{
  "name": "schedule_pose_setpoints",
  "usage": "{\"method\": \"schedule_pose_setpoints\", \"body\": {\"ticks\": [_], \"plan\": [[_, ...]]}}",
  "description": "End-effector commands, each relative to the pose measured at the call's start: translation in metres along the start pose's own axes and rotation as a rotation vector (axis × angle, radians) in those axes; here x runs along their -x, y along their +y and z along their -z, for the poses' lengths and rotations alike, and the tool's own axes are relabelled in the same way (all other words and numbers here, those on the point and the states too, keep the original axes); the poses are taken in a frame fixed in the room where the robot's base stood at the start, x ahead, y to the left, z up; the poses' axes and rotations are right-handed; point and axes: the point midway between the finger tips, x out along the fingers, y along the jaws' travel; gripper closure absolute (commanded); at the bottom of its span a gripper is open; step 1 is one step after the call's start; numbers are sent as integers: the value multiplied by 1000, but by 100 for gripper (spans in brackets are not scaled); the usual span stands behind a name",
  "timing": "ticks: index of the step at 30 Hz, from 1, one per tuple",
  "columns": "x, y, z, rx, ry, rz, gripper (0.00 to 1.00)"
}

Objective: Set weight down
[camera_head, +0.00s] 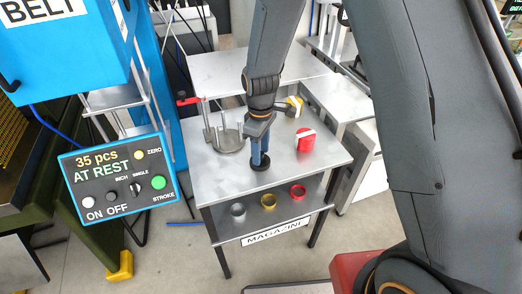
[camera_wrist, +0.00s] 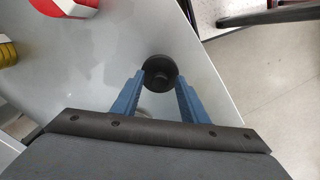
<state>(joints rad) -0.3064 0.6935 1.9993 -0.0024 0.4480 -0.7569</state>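A small black round weight (camera_head: 262,166) rests on the grey tabletop, close to its front edge. In the wrist view the weight (camera_wrist: 160,66) shows as a dark disc with a smaller raised middle. My gripper (camera_head: 260,152) points straight down right above it. In the wrist view the two blue fingers of my gripper (camera_wrist: 160,80) stand apart, one on each side of the weight. A gap shows between the fingers and the weight's raised middle, so the gripper looks open. Whether a fingertip touches the disc's rim is hard to tell.
The table (camera_head: 225,180) also holds a round metal fixture (camera_head: 228,142), a red-and-white roll (camera_head: 306,140) and a yellow-and-white roll (camera_head: 294,106). A control panel (camera_head: 118,185) reading AT REST stands left. Clear tabletop lies left of the weight.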

Motion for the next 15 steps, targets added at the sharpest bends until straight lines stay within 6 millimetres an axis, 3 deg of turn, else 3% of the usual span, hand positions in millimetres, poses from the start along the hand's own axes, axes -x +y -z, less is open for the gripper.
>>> {"method": "schedule_pose_setpoints", "body": {"ticks": [7, 15], "plan": [[19, 1, 1, 0, 3, -3, 60], [66, 2, 2, 0, 4, -4, 60]]}}
